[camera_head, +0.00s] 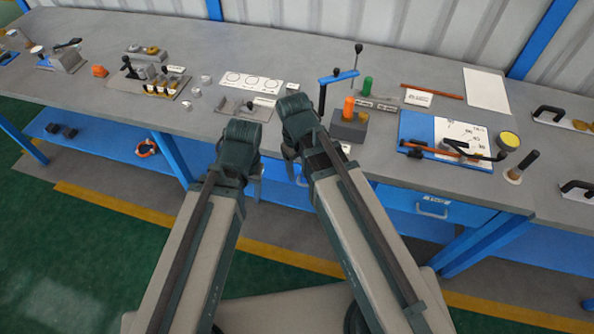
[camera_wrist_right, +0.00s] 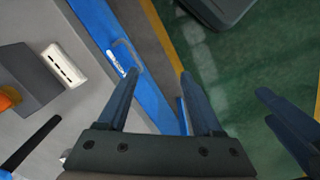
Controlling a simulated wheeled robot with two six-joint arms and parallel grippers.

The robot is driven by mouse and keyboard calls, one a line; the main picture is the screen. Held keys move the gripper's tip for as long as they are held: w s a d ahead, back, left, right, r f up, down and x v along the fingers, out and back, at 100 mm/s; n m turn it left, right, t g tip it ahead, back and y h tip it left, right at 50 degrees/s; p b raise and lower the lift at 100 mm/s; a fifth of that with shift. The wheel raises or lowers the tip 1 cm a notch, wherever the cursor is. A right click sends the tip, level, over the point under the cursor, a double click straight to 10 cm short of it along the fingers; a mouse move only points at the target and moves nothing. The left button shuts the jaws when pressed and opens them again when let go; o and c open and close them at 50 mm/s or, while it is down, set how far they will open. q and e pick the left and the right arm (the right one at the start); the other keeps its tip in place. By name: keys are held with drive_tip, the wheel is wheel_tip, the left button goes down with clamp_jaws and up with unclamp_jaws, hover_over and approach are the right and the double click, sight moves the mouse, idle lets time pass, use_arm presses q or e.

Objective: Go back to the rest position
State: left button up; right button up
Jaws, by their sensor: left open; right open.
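My left gripper (camera_head: 255,178) and my right gripper (camera_head: 296,168) are side by side in front of the workbench's front edge. In the head view my wrists and arm links hide most of both grippers. In the right wrist view my right gripper (camera_wrist_right: 160,92) shows two dark blue fingers spread apart with nothing between them. The floor and the blue bench front show past them. Dark blue fingers, seemingly my left gripper's (camera_wrist_right: 285,122), show at the right edge of that view. I see no part held by either gripper.
The grey workbench (camera_head: 225,60) runs across behind my grippers. A grey block with an orange cylinder (camera_head: 349,107) stands near its edge, close to my right wrist. A blue-and-white board (camera_head: 417,128) lies to the right. A blue drawer (camera_head: 420,203) is below. Green floor (camera_head: 90,250) lies in front.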

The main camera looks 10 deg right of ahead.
idle(0.5)
drive_tip(key=s+a+m, duration=0.2)
drive_tip(key=s+a, duration=0.1)
drive_tip(key=s, duration=0.3)
drive_tip(key=shift+m, duration=0.3)
idle(0.6)
